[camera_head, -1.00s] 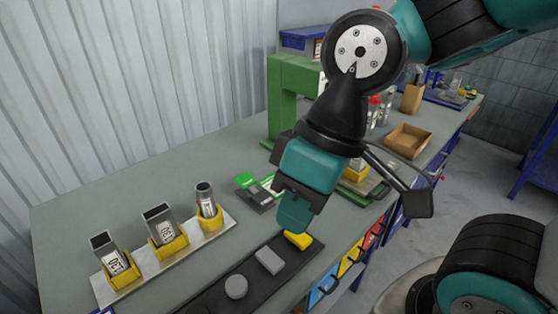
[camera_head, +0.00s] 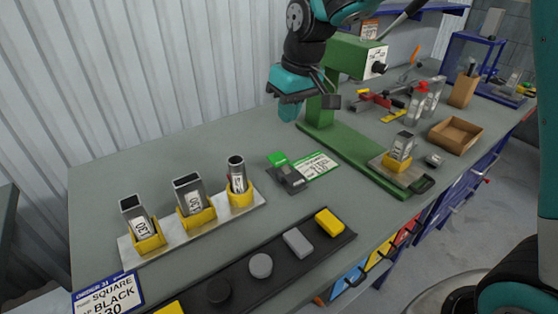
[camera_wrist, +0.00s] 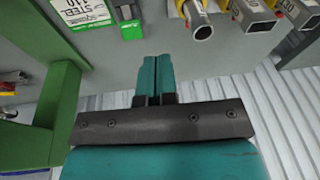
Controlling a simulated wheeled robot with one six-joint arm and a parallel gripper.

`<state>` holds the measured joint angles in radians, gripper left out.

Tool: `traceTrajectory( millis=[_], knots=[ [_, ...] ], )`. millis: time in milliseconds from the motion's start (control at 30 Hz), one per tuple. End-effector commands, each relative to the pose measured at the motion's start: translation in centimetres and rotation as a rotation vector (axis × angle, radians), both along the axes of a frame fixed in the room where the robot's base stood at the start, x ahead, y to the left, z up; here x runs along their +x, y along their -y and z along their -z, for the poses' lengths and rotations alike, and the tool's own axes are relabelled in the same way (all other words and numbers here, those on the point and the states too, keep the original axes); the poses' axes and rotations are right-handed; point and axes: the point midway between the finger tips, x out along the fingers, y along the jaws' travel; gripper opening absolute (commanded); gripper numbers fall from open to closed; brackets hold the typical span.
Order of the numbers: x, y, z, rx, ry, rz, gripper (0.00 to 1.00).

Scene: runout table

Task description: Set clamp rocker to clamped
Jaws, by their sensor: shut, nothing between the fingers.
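A small dark grey block (camera_head: 291,179) with a bright green end (camera_head: 278,159) lies on the bench beside a green and white card; it looks like the clamp rocker, but I cannot read which way it is set. In the wrist view the green end (camera_wrist: 131,30) shows at the top, with the dark part cut off by the frame edge. My gripper (camera_head: 290,110) is shut and empty, raised above the back of the bench beside the green press. Its teal fingers (camera_wrist: 156,78) are together in the wrist view, apart from the rocker.
The green press (camera_head: 326,112) stands right of my gripper. A metal rack (camera_head: 240,207) holds three tubes in yellow sockets at left. A black strip (camera_head: 325,246) with several coloured blocks lies along the front. A cardboard tray (camera_head: 454,135) is at right.

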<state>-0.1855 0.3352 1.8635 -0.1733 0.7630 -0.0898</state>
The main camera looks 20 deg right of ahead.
Motion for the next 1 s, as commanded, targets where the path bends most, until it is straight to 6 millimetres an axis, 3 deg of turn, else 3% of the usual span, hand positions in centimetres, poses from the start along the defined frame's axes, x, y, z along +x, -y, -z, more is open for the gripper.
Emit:
traceTrajectory(
  millis=[33,100,200,300,733,867,1000],
  knots=[
    [2.6,0.6,2.1,-0.019,0.002,0.025,0.00],
    [5.4,1.3,3.8,-0.044,0.011,0.054,0.00],
    [8.1,2.1,5.5,-0.066,0.021,0.084,0.00],
    [9.3,2.6,6.3,-0.078,0.026,0.100,0.00],
    [9.6,2.6,6.6,-0.081,0.025,0.101,0.00],
    [9.8,2.5,8.0,-0.082,0.023,0.100,0.00],
    [10.2,2.3,10.6,-0.082,0.021,0.099,0.00]
  ],
)
